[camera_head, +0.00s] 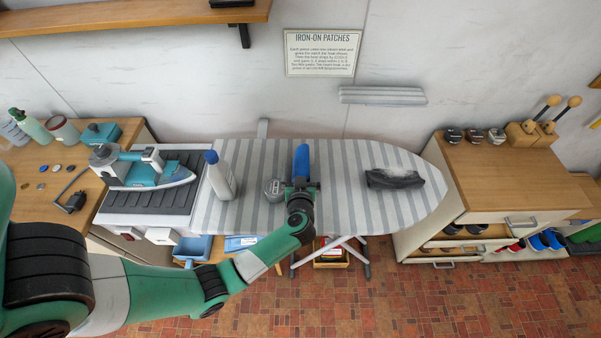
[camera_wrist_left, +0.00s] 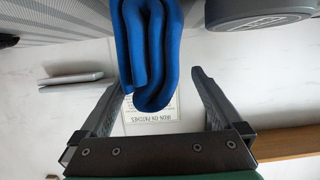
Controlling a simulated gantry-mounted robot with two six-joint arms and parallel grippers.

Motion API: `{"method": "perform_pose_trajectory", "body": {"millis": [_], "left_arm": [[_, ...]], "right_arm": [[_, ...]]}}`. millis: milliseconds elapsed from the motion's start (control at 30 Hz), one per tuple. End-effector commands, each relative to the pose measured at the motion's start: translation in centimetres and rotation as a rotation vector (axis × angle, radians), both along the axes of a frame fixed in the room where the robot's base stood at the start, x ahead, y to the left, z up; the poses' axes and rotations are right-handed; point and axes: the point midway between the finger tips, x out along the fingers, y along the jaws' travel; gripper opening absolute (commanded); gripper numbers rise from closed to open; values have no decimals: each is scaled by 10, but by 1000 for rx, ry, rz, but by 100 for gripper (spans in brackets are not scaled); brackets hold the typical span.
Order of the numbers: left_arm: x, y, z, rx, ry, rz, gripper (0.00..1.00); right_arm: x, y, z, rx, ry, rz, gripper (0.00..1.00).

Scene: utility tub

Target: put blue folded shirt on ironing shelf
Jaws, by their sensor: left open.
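The blue folded shirt (camera_head: 302,162) lies on the striped ironing board (camera_head: 345,205), near its middle. My left gripper (camera_head: 301,189) is at the shirt's near end, and its jaws are open. In the left wrist view, the folded end of the shirt (camera_wrist_left: 150,60) shows between the two spread fingers of my left gripper (camera_wrist_left: 155,85), with a gap on each side. A wooden wall shelf (camera_head: 130,14) is at the upper left, and a small grey ledge (camera_head: 383,96) is on the wall; I cannot tell which is the ironing shelf. My right gripper is not in view.
A round grey tin (camera_head: 273,189) and a white bottle with a blue cap (camera_head: 220,176) stand left of the shirt. A dark folded cloth (camera_head: 394,179) lies to the right. An iron (camera_head: 150,170) rests on a ribbed dark pad at the left. Board space near the shirt's right is clear.

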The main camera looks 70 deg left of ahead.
Motion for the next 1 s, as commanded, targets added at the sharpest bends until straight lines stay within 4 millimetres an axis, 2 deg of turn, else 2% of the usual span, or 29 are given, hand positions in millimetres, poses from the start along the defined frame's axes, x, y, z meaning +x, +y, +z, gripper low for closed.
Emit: {"method": "perform_pose_trajectory", "body": {"millis": [100,300,833,867,1000], "left_arm": [[4,10,-5,0,-1,1,100],[5,10,-3,0,0,-1,100],[4,9,-3,0,0,-1,5],[4,9,-3,0,0,-1,0],[4,9,-3,1,-1,-1,0]], "right_arm": [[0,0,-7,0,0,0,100],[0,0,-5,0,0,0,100],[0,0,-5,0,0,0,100],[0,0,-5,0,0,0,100],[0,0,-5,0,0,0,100]]}}
